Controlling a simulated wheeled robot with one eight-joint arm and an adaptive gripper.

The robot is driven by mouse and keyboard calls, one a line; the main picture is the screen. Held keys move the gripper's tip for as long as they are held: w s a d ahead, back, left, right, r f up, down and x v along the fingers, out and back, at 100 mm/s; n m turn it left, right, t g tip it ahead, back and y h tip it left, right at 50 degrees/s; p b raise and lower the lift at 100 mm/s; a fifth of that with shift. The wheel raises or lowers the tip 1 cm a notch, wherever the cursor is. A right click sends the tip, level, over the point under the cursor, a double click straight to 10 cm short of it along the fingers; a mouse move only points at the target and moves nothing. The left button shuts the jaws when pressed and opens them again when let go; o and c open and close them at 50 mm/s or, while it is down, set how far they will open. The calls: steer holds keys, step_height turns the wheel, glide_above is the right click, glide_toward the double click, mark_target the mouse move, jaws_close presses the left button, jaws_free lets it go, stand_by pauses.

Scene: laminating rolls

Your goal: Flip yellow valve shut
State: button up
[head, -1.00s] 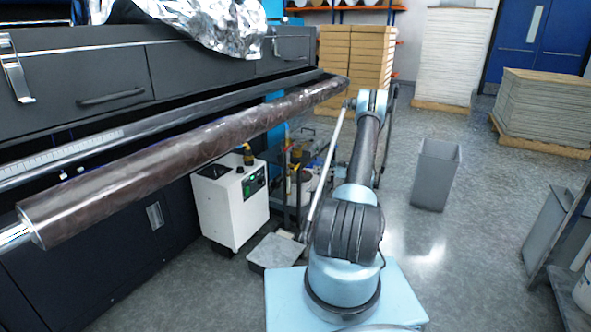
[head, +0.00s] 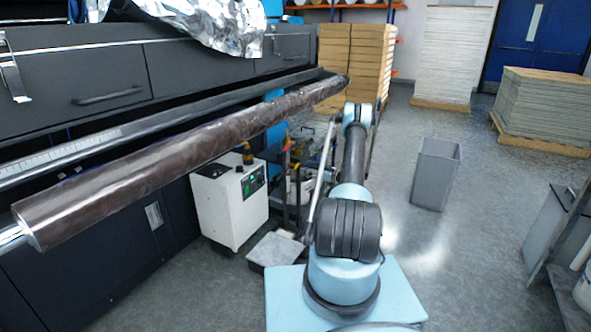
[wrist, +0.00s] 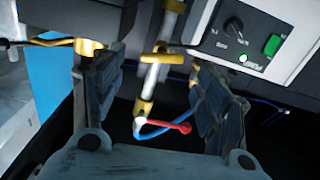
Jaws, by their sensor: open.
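In the wrist view my gripper (wrist: 145,62) is open, with one dark finger on each side of an upright pipe (wrist: 150,75) that has yellow brass-coloured fittings. A thin lever with a red end (wrist: 182,127) and a blue-white part is at the pipe's lower end, between the fingers. Another yellow fitting (wrist: 60,42) is by the left finger, and a yellow part shows by the right finger. I cannot tell for sure which yellow part is the valve's handle. In the head view yellow piping (head: 294,170) shows small beside the cart; my gripper is hidden behind my arm.
A white control box (head: 228,205) with a green switch (wrist: 272,45) stands left of the piping. A long dark roll (head: 180,155) hangs over it from the black machine (head: 110,85). A grey bin (head: 436,175) stands right; the floor around it is clear.

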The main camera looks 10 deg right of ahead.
mark_target(298, 166)
steer(key=x, duration=0.8)
steer(key=c, duration=1.1)
